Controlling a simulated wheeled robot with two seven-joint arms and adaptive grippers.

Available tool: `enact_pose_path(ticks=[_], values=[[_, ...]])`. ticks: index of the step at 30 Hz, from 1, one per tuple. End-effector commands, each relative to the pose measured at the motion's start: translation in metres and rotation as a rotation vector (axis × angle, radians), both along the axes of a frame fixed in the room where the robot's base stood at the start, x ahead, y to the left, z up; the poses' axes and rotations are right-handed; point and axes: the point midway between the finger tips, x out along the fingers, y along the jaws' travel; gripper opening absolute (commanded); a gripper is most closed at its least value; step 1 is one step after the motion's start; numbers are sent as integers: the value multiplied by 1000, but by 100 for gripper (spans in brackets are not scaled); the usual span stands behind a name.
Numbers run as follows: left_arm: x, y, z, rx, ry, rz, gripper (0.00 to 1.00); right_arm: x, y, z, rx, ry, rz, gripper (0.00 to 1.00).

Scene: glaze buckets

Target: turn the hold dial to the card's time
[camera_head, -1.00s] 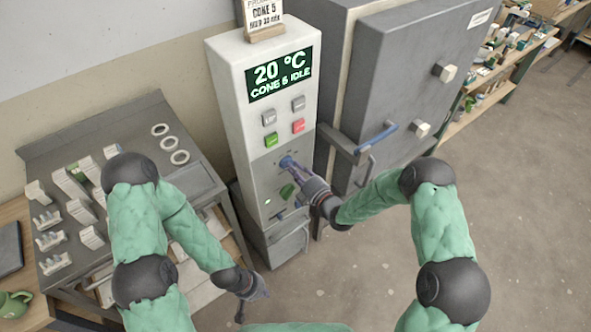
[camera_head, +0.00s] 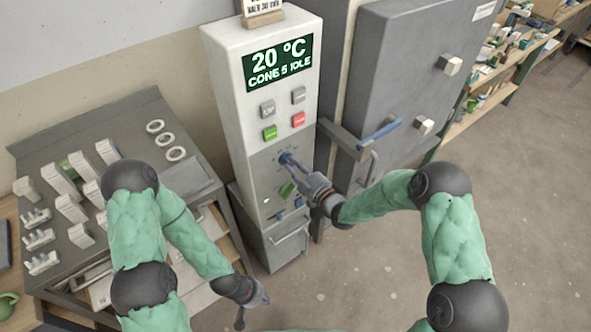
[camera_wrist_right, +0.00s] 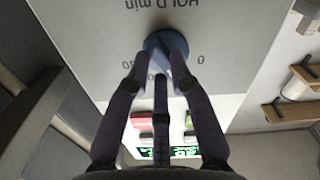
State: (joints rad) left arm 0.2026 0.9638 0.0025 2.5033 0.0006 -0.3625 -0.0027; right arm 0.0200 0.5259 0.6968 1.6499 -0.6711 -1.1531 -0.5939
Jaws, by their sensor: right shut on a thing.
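The blue hold dial (camera_head: 287,158) is on the grey lower panel of the white kiln controller. In the right wrist view, the dial (camera_wrist_right: 165,45) sits below upside-down "HOLD min" lettering, with a 0 to its right and partly hidden numerals to its left. My right gripper (camera_head: 293,164) is shut on the dial. Its fingers (camera_wrist_right: 160,65) hide part of the dial and scale, so I cannot read its setting. The card (camera_head: 263,6) on top is cut off by the frame. My left gripper (camera_head: 262,299) hangs low, away from the controller; its jaw state is unclear.
The display (camera_head: 278,62) reads 20 °C, CONE 5 IDLE. Green (camera_head: 270,133) and red (camera_head: 298,119) buttons are above. The kiln door (camera_head: 400,90) stands right; a table (camera_head: 90,130) with pale pieces stands left.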

Motion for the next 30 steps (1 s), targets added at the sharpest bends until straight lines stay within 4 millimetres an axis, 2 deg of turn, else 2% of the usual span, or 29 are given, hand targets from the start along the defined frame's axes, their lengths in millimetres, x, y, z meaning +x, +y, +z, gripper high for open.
enact_pose_path(ticks=[12, 30], values=[[0, 0, -20, 0, 0, 0, 0, -1, 1, -6, 317, 236, 0, 0], [0, 0, -32, 0, 0, 0, 0, -3, 3, -7, 779, 572, -1, 0]])
